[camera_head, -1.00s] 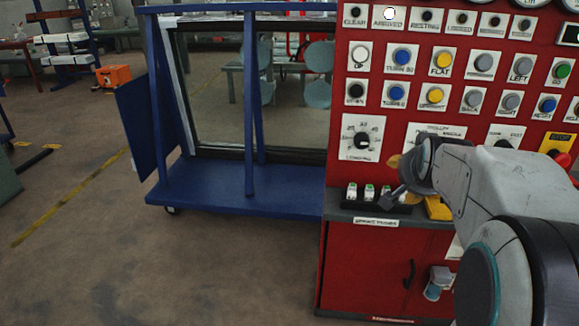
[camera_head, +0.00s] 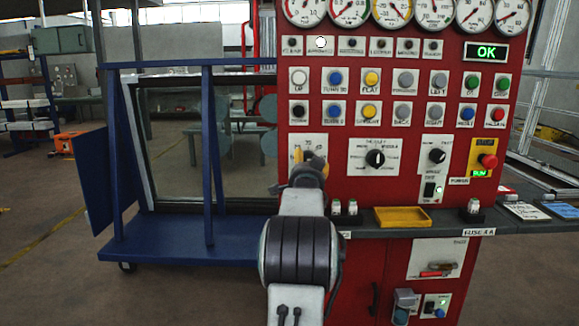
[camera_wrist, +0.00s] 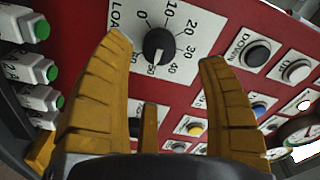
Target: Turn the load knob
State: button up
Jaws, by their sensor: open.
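The load knob (camera_wrist: 157,45) is a black dial with a white pointer line on a white plate (camera_wrist: 183,22) marked LOAD with numbers. In the wrist view it lies ahead of my gripper (camera_wrist: 165,45), between the two yellow fingertips. The fingers are apart, and I cannot tell from this view whether they touch the knob. In the head view my gripper (camera_head: 308,160) is in front of the load plate (camera_head: 322,142) at the panel's lower left. My arm and gripper hide the knob there.
The red panel (camera_head: 345,185) carries gauges, lamps and buttons above. A selector knob (camera_head: 375,158) and a red emergency button (camera_head: 488,160) are to the right. Below, a grey ledge holds fuses and a yellow tray (camera_head: 403,217). A blue frame cart (camera_head: 190,236) stands left.

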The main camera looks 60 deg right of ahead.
aim_at(308, 158)
jog(key=shift+b+x, duration=0.75)
jog(key=shift+x, duration=2.75)
jog(key=shift+d, duration=0.1)
jog(key=shift+f, duration=0.1)
jog(key=shift+c, duration=0.4)
jog(key=c, duration=1.1)
jog(key=shift+r+n, duration=0.2)
jog(key=shift+n, duration=0.3)
jog(key=shift+c, duration=0.2)
jog(key=n, duration=0.3)
jog(key=shift+n+h, duration=0.3)
jog(key=shift+n, duration=2.3)
jog(key=shift+w, duration=0.1)
